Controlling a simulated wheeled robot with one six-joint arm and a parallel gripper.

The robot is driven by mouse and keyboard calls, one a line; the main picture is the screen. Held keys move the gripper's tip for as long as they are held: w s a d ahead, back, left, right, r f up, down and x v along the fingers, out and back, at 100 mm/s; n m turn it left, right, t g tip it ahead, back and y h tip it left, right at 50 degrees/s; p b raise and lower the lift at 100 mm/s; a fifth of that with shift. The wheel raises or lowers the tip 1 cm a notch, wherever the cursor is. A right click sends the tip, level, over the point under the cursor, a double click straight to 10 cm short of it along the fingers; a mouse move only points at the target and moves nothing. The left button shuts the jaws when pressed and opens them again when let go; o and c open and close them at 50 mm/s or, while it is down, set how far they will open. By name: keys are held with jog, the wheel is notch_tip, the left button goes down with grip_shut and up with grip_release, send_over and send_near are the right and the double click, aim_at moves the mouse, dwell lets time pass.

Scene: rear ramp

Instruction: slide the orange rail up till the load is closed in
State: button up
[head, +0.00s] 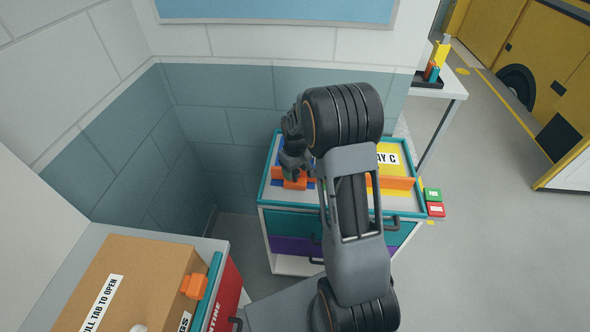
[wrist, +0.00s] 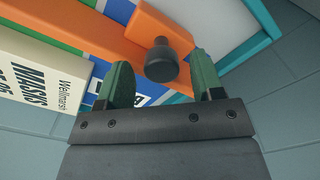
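The orange rail (head: 398,182) runs along the front of the teal-edged cart top; my arm hides its middle. In the wrist view the orange rail (wrist: 95,40) crosses diagonally and carries a dark round knob (wrist: 161,66) near its end block. My gripper (wrist: 160,60) is open, with one green finger on each side of the knob; I cannot tell whether either touches it. In the head view my gripper (head: 294,165) is over the left part of the rail. The load beside the rail includes a cream box marked MASKS (wrist: 40,80) and blue and green items, partly hidden.
The teal-edged cart (head: 265,200) has teal and purple drawers with dark handles. A yellow tray (head: 385,165) lies at its right. A cardboard box (head: 130,285) stands on a unit at front left. Green and red blocks (head: 433,202) are right of the cart. Floor at right is clear.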

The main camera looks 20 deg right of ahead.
notch_tip(320, 180, up, 14)
jog(key=b, duration=0.1)
dwell(0.6)
jog(key=shift+f, duration=0.15)
jog(key=s+a+r+m+t, duration=0.1)
jog(key=s+a, duration=0.3)
jog(key=s, duration=0.6)
jog(key=s+a+r+m+t, duration=0.2)
jog(key=s+a+t, duration=0.1)
jog(key=s, duration=0.6)
jog(key=shift+s+a, duration=0.35)
jog(key=shift+s, duration=0.05)
jog(key=shift+r, duration=0.15)
